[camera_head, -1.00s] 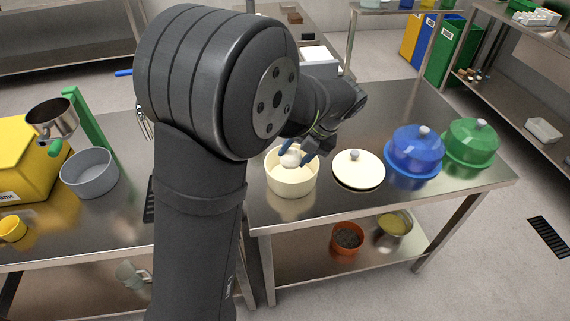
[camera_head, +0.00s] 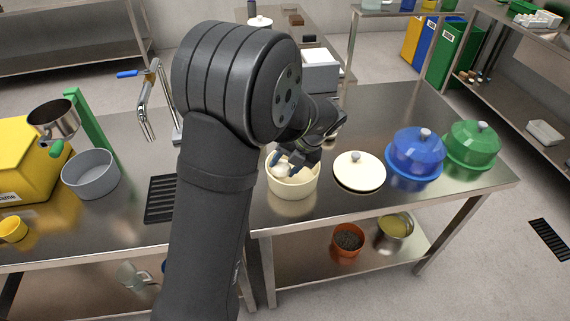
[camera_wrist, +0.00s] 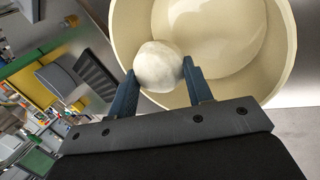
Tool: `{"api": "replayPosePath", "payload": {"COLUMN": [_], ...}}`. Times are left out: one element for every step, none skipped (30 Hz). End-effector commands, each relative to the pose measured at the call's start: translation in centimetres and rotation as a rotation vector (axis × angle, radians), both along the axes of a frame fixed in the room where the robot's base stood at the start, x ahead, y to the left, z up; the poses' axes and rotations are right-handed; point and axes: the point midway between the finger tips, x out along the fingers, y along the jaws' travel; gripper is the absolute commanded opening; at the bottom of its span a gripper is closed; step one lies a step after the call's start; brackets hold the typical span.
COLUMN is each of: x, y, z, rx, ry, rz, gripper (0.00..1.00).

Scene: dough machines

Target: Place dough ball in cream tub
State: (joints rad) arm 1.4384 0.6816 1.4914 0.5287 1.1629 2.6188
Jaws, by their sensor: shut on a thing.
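The cream tub (camera_head: 293,188) stands open on the steel table, right of my arm. It also shows in the wrist view (camera_wrist: 277,60), where its round rim fills the upper right. My gripper (camera_head: 287,165) points down into the tub's mouth. In the wrist view my gripper (camera_wrist: 160,82) has its two blue fingers on either side of the pale dough ball (camera_wrist: 158,66), shut on it. The dough ball (camera_head: 281,170) shows at the tub's opening, near the rim's left side. I cannot tell whether the ball touches the tub.
A cream lid (camera_head: 359,172) lies right of the tub. Blue (camera_head: 415,152) and green (camera_head: 472,143) lidded containers stand farther right. A grey pan (camera_head: 90,174) and a yellow machine (camera_head: 25,160) stand at left. The table front by the lid is clear.

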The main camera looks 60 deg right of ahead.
Motion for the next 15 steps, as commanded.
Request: {"api": "replayPosePath", "payload": {"x": [0.00,-0.01,-0.01,0.00,-0.01,-0.01,-0.01,0.00,0.00,-0.01,-0.01,-0.01,0.00,-0.01,-0.01], "y": [0.01,0.02,0.02,0.02,0.02,0.03,0.03,0.03,0.03,0.03,0.02,0.02,0.03,0.03,0.03], "z": [-0.20,-0.30,-0.42,-0.51,-0.60,-0.72,-0.81,-0.89,-1.00,-1.03,-1.02,-1.00,-1.02,-1.01,-1.01], "rx": [0.001,0.001,0.001,0.001,0.001,0.002,0.002,0.002,0.001,0.001,0.001,0.001,0.001,0.001,0.001], "ry": [0.001,0.001,0.001,0.001,0.001,0.000,0.000,0.000,-0.001,-0.001,-0.001,0.000,0.000,0.000,0.000], "rz": [0.000,0.000,0.000,0.000,0.000,0.000,0.000,0.000,0.000,0.000,0.000,0.000,0.000,0.000,0.000], "gripper": [0.21,0.21,0.21,0.21,0.21,0.21,0.21,0.21,0.21,0.21,0.21,0.21,0.50,0.56,0.64]}}
